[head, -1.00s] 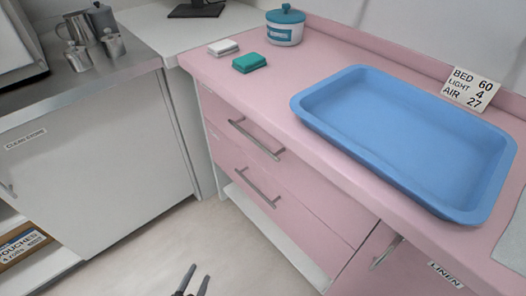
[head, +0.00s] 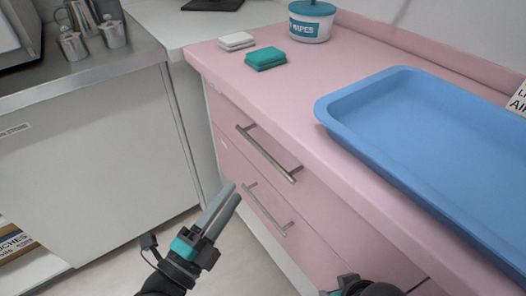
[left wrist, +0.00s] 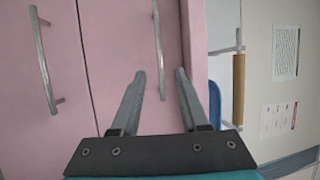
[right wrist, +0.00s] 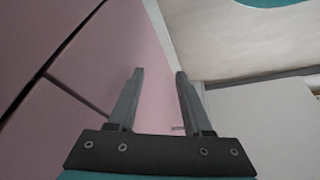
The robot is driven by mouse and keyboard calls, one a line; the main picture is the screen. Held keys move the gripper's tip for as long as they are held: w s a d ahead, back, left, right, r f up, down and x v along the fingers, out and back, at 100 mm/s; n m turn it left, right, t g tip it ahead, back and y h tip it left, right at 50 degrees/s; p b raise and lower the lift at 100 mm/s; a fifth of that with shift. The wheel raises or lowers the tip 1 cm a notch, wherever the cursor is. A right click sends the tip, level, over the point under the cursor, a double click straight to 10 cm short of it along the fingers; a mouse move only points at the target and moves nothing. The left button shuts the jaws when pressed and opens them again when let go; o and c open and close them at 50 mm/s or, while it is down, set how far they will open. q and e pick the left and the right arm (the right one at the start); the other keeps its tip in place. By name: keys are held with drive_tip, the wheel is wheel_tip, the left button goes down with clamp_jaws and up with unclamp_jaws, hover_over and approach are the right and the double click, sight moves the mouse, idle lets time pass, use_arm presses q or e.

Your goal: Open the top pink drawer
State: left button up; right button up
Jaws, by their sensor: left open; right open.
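The top pink drawer (head: 235,122) is closed under the pink counter, with a grey bar handle (head: 268,154). The lower pink drawer (head: 250,180) is also closed, with its own handle (head: 266,210). My left gripper (head: 233,191) is open and empty, in front of the drawers and below the top handle in the picture. In the left wrist view, the top handle (left wrist: 158,50) appears beyond the gap between the open fingertips (left wrist: 160,73), apart from them. My right gripper (right wrist: 160,72) is open and empty near a pink front; only part of it shows at the head view's bottom edge.
The counter (head: 290,85) bears a blue tray (head: 425,120), a wipes tub (head: 311,22), a green pack (head: 266,58) and a white pack (head: 236,41). A metal-topped white cabinet (head: 85,170) stands left. Open floor lies between it and the drawers.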

sight(262, 150)
use_arm(q)
drive_tip(key=x, duration=1.2)
drive_tip(key=shift+w+d+f, duration=0.1)
drive_tip(key=shift+w+d, duration=0.1)
drive_tip(key=shift+w, duration=0.1)
drive_tip(key=shift+c, duration=0.2)
clamp_jaws()
idle(0.8)
